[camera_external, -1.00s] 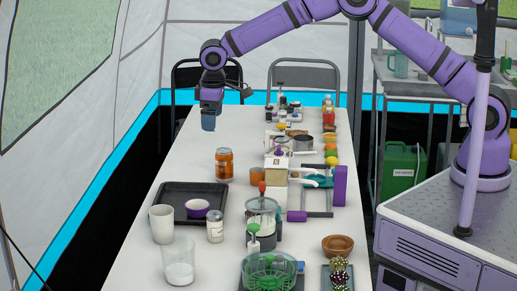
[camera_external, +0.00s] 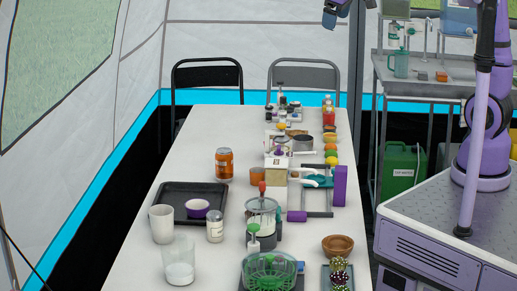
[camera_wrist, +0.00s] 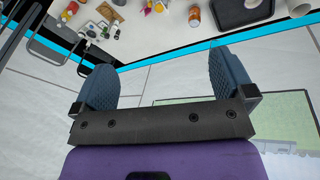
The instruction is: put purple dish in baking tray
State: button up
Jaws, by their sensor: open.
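The small purple dish (camera_external: 197,208) sits inside the dark baking tray (camera_external: 178,191), towards its front right, on the left side of the long white table. The tray also shows upside down at the top of the wrist view (camera_wrist: 233,16), cut by the frame edge. My gripper (camera_wrist: 165,78) is open and empty in the wrist view, its two blue-grey fingers wide apart. In the external view only its tip (camera_external: 330,18) shows at the top edge, high above and away from the dish and tray.
A white cup (camera_external: 162,223), a glass (camera_external: 178,262) and a jar (camera_external: 215,228) stand close around the tray's front. An orange can (camera_external: 224,163) stands behind it. Pots, a basket and other items crowd the table's right side. Two chairs stand at the far end.

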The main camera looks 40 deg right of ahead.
jog(key=s+d+m, duration=0.1)
jog(key=s+d, duration=0.3)
jog(key=s, duration=0.4)
jog(key=s+d+f+m+t, duration=0.1)
jog(key=s+d+m, duration=0.1)
jog(key=s+d, duration=0.3)
jog(key=s+d+f+m, duration=0.1)
jog(key=s+d, duration=0.4)
jog(key=s, duration=0.7)
jog(key=shift+s+d+f+m+t+y, duration=0.2)
jog(key=shift+d+m+t+y, duration=0.1)
jog(key=shift+t+y, duration=0.1)
